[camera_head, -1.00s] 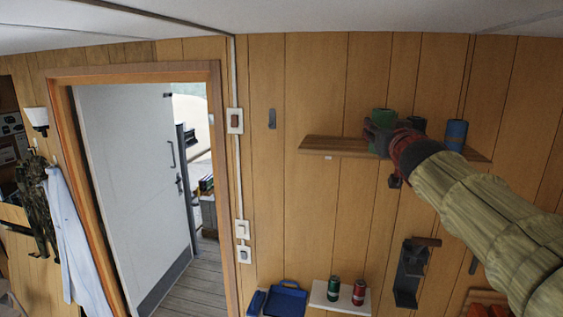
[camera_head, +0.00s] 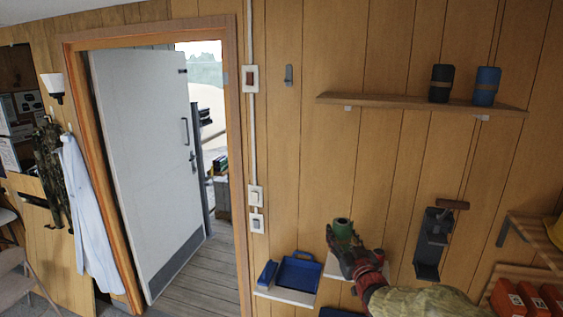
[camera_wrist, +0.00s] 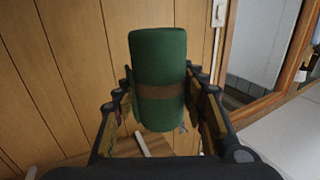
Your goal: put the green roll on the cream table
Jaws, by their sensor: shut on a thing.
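The green roll (camera_head: 342,227) is held in my gripper (camera_head: 350,243), in front of the panelled wall and right of the doorway. In the wrist view the roll (camera_wrist: 158,60) is a dark green cylinder with a brown band around its middle. The fingers of my gripper (camera_wrist: 160,100) close on it from both sides. I cannot make out a cream table in either view.
A small pale shelf (camera_head: 334,272) is partly hidden behind my gripper. Left of it is a blue tray (camera_head: 298,271). Orange cases (camera_head: 507,300) stand at lower right.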

